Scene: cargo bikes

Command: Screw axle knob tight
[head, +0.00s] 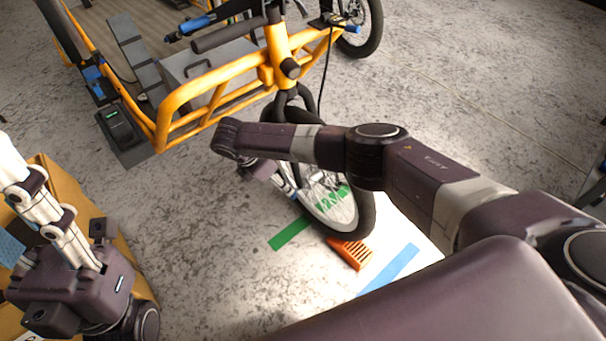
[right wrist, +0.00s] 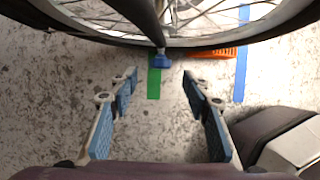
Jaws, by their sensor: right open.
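The blue axle knob (right wrist: 161,60) sits at the end of the dark fork leg, at the wheel hub, in the right wrist view. My right gripper (right wrist: 158,82) is open and empty, with its blue-padded fingers short of the knob and to either side of it. In the head view my right gripper (head: 283,184) is beside the front wheel (head: 345,212) and partly hidden by my arm; I cannot make out the knob there. My left gripper (head: 62,238) is at the lower left, away from the bike, with its tips cut off by the frame edge.
The yellow cargo frame (head: 200,88) stands above and left of the wheel. An orange slotted block (head: 350,252) lies by the tyre, with green tape (head: 290,233) and blue tape (head: 390,268) on the floor. A cardboard box (head: 141,283) is under my left gripper.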

